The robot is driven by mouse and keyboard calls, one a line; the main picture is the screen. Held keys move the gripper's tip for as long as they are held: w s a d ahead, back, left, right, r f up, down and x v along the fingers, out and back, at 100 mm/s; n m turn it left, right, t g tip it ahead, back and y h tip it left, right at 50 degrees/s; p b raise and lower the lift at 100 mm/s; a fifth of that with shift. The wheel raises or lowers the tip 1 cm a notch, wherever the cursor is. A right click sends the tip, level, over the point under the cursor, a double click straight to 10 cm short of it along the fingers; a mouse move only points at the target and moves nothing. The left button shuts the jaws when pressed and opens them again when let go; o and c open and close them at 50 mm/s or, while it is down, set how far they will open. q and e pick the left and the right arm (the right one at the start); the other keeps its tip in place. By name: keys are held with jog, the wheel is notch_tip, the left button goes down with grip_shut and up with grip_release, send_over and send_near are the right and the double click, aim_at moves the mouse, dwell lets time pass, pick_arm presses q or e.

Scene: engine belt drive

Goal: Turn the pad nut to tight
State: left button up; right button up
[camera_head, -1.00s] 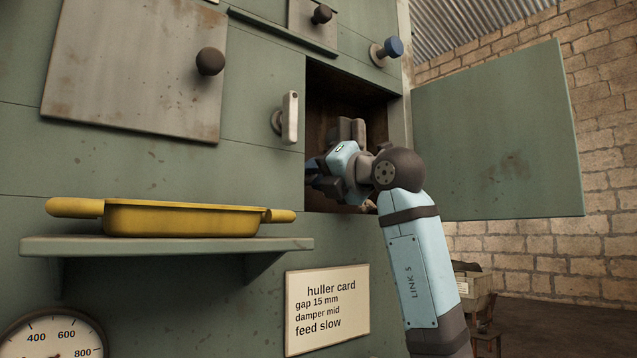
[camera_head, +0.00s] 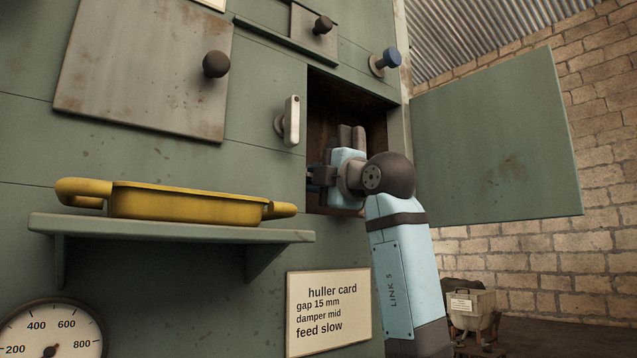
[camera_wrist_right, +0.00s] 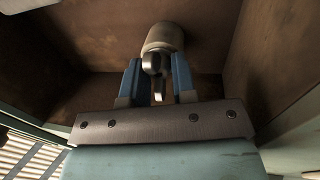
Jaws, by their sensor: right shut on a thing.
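The pad nut (camera_wrist_right: 157,88) shows in the right wrist view as a grey metal piece with a rounded wing. It sits at the end of a pale cylindrical stub (camera_wrist_right: 163,38) inside the brown compartment. My right gripper (camera_wrist_right: 156,62) has its two blue fingers on either side of the nut and is shut on it. In the head view my right gripper (camera_head: 322,178) reaches into the open compartment; the nut is hidden there. My left gripper is in neither view.
The green compartment door (camera_head: 490,140) stands open to the right. A shelf (camera_head: 170,229) with a yellow tray (camera_head: 190,205) juts out at the left. A pale handle (camera_head: 291,120) sits left of the opening. The compartment walls (camera_wrist_right: 270,50) are close around my gripper.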

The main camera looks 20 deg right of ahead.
dwell(0.3)
jog(key=o, duration=0.9)
jog(key=shift+s+d+f, duration=0.1)
jog(key=shift+s+d, duration=0.05)
jog(key=shift+s, duration=0.15)
jog(key=b+v, duration=0.4)
jog(key=v, duration=0.9)
jog(key=shift+s, duration=0.1)
